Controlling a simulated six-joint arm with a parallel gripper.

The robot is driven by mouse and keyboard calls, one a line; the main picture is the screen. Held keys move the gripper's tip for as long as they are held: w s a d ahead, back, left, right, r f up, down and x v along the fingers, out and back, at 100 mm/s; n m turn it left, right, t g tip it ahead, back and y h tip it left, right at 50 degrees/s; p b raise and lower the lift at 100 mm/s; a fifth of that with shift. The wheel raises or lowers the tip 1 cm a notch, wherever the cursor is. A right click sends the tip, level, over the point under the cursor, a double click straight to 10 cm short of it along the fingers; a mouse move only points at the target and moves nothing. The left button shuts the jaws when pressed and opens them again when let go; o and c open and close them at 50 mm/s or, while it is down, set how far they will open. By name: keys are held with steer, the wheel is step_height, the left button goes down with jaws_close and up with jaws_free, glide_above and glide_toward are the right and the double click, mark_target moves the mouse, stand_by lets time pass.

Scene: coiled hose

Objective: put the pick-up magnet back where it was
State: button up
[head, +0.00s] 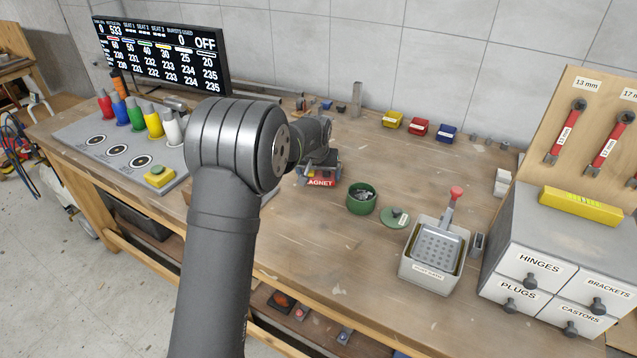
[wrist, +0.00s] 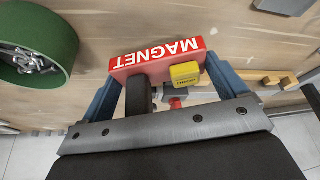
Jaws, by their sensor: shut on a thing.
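The pick-up magnet (head: 318,182) is a red bar with white MAGNET lettering, left of the green tub in the head view. In the wrist view the magnet (wrist: 128,68) lies between the blue fingers of my gripper (wrist: 163,72), which is shut on it. My gripper (head: 322,168) is partly hidden behind my own arm in the head view. A yellow block (wrist: 185,73), a dark rounded piece (wrist: 138,97) and a small red-and-grey piece show beside the bar; I cannot tell whether they touch it. Its height above the bench is unclear.
A green tub (head: 362,200) of metal bits stands close by, also in the wrist view (wrist: 40,38). Small coloured bins (head: 419,128) stand behind.

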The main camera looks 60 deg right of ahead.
mark_target(318, 184)
steer(key=shift+f, duration=1.85)
steer(key=shift+f, duration=0.1)
steer(key=o, duration=1)
steer(key=shift+o, duration=0.2)
steer(key=v, duration=1.2)
steer(key=x, duration=1.2)
steer(key=shift+f, duration=0.25)
step_height(318, 184, up, 3)
steer(key=shift+f, duration=0.2)
steer(key=shift+r, duration=0.35)
